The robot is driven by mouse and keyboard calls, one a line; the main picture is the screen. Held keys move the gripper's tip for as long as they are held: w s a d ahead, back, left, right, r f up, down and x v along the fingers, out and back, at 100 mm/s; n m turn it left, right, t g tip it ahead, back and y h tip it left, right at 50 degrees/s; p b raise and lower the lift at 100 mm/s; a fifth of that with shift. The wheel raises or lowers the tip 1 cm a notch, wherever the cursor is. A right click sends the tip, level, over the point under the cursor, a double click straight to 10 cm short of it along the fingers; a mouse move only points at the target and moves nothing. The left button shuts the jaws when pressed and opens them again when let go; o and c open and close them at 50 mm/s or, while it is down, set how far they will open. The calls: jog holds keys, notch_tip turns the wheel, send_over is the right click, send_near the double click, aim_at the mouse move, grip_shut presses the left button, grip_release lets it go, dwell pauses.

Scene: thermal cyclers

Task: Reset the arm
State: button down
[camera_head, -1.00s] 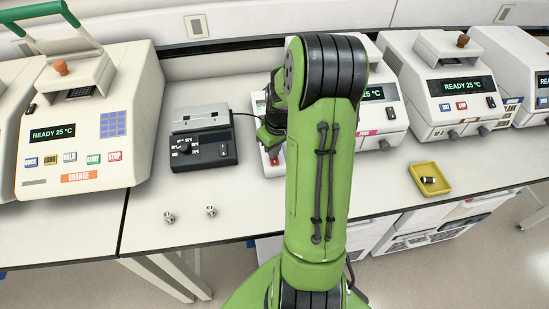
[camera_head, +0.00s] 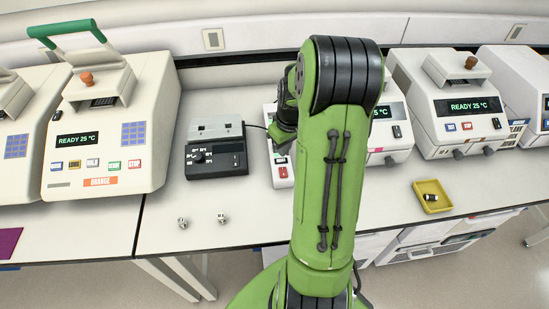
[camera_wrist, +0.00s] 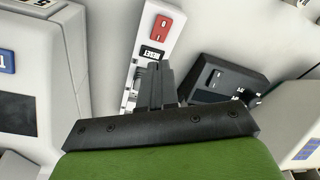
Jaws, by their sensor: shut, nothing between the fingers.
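My gripper (camera_wrist: 158,72) shows in the wrist view, its dark fingers together and empty. They are over or in front of a narrow white device (camera_wrist: 150,45) with a red switch (camera_wrist: 160,28) and a "RESET" label; I cannot tell whether they touch it. In the head view my green arm reaches over the bench and hides most of the gripper and part of this white device (camera_head: 282,172). The arm is bent, with its elbow high.
A black-and-grey control box (camera_head: 216,158) stands left of the white device. The orange-labelled cycler (camera_head: 110,150) is further left, other cyclers (camera_head: 455,105) right. Two small metal parts (camera_head: 202,220) lie near the front edge. A yellow tray (camera_head: 432,197) holds a small dark part.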

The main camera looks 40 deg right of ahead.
jog(key=shift+a, duration=0.1)
jog(key=s+a+r+t+h, duration=0.1)
jog(key=s+a+r, duration=0.2)
jog(key=a+r, duration=0.9)
jog(key=s+a+r+t+y, duration=0.1)
jog(key=s+a+r, duration=0.3)
jog(key=s+a, duration=0.7)
jog(key=shift+s+n+t, duration=0.4)
jog(key=shift+s+t, duration=0.35)
jog(key=shift+t, duration=0.15)
jog(key=shift+r, duration=0.15)
